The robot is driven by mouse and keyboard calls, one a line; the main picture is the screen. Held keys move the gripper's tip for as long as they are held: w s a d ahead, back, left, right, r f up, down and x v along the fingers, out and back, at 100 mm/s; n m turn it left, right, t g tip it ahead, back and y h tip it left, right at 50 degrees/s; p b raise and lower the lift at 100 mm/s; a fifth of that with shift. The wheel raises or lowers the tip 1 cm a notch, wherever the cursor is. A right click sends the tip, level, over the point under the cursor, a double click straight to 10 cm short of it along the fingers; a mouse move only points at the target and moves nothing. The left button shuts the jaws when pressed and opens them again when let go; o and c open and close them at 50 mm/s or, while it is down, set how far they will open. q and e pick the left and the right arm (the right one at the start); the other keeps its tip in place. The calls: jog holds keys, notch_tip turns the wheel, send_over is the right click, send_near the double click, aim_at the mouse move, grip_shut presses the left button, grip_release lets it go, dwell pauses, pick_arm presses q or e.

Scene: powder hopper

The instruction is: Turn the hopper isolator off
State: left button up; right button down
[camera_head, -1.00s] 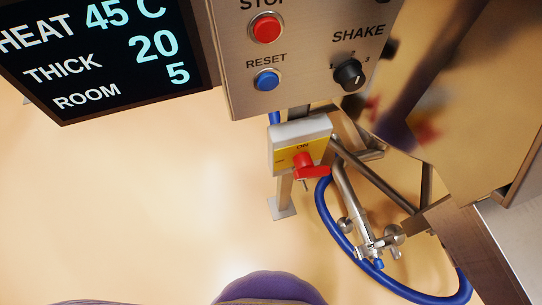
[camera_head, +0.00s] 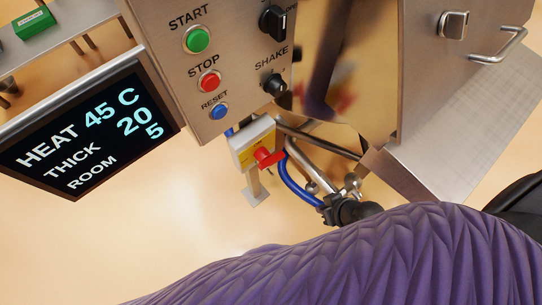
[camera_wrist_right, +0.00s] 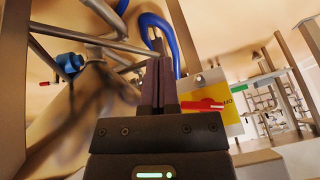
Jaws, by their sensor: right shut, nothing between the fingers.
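The hopper isolator (camera_head: 252,143) is a pale box with a yellow face on a post below the button panel. Its red handle (camera_head: 268,157) points to the right in the head view. In the right wrist view, the red handle (camera_wrist_right: 202,105) lies across the yellow plate (camera_wrist_right: 229,101), just right of my fingers. My right gripper (camera_head: 341,208) is to the right of and below the isolator in the head view, apart from it. Its dark fingers (camera_wrist_right: 158,72) are shut and empty in the wrist view. My left gripper is not in view.
The panel (camera_head: 180,60) with start, stop and reset buttons stands above the isolator. A display (camera_head: 88,130) is at left. A blue hose (camera_head: 293,185) and metal pipes (camera_head: 315,158) lie close to my right gripper. The floor to the left is clear.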

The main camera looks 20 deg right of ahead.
pick_arm(q)
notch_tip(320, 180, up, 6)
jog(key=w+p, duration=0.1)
jog(key=p, duration=0.3)
pick_arm(e)
jog(key=w+a+r+n+t+y, duration=0.15)
jog(key=w+r, duration=0.25)
jog(key=r, duration=0.5)
jog(key=w+a+r+t+y, duration=0.1)
jog(key=w+a+r+y, duration=0.15)
jog(key=r, duration=0.55)
jog(key=b, duration=0.6)
send_over(260, 164)
jog(key=s+d, duration=0.1)
jog(key=d, duration=0.2)
notch_tip(260, 164, down, 7)
jog(key=f, duration=0.1)
jog(key=a+f+b, duration=0.1)
jog(key=s+f+b, duration=0.1)
jog(key=shift+a+f+h, duration=0.2)
jog(key=shift+h, duration=0.2)
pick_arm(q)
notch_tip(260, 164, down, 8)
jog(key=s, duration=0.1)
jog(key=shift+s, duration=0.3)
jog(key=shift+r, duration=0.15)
